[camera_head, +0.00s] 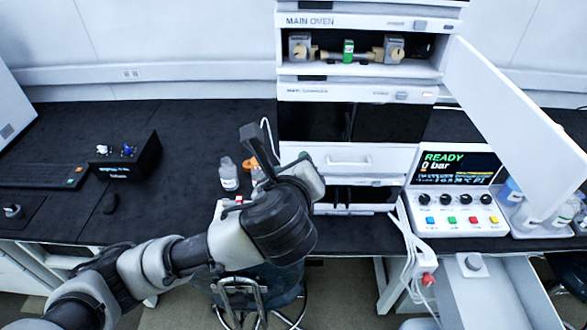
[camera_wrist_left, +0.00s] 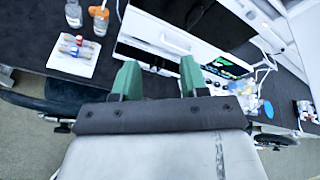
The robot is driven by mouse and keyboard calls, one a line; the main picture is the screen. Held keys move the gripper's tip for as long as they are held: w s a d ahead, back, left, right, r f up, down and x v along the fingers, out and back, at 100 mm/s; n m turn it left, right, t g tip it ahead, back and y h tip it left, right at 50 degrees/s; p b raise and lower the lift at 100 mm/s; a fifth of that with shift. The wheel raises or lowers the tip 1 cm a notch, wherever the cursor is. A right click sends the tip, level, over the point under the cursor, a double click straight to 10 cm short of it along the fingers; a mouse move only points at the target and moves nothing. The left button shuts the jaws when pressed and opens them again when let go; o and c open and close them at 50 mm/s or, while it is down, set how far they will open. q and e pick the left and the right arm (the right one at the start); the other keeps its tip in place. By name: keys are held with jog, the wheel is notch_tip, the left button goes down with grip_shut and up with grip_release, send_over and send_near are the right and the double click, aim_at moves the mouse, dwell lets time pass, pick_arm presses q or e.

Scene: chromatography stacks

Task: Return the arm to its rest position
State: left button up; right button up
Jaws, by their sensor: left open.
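My left arm (camera_head: 190,255) comes in from the lower left and reaches up in front of the instrument stack. In the left wrist view my left gripper (camera_wrist_left: 158,78) has two green fingertips spread apart, with nothing between them. Beyond them are the dark bench and the white stack fronts. In the head view its fingertips are hidden behind the wrist. My right gripper shows in neither view.
The main oven (camera_head: 365,22) stands open, its door (camera_head: 515,120) swung out right; a green-banded fitting (camera_head: 348,50) is inside. A control box (camera_head: 455,195) reads READY, 0 bar. A small bottle (camera_head: 228,175) is near my wrist. A stool (camera_head: 260,295) stands below the bench.

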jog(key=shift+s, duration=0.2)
pick_arm(q)
jog(key=s+a+f+n+g+y, duration=0.1)
jog(key=s+a+f+n+g, duration=0.4)
jog(key=s+a+f+n, duration=0.75)
jog(key=s+a+f+n+g, duration=0.6)
jog(key=s+f+n, duration=0.45)
jog(key=n, duration=0.55)
notch_tip(320, 180, down, 34)
jog(key=a+b, duration=0.1)
jog(key=b, duration=0.5)
jog(key=s+a+f+g+b, duration=0.1)
jog(key=s+a+f+b, duration=0.2)
jog(key=s+f, duration=1.3)
jog(key=shift+s+f+m+g+b, duration=0.15)
jog(key=shift+f+m+g+b, duration=0.25)
jog(key=shift+f, duration=0.55)
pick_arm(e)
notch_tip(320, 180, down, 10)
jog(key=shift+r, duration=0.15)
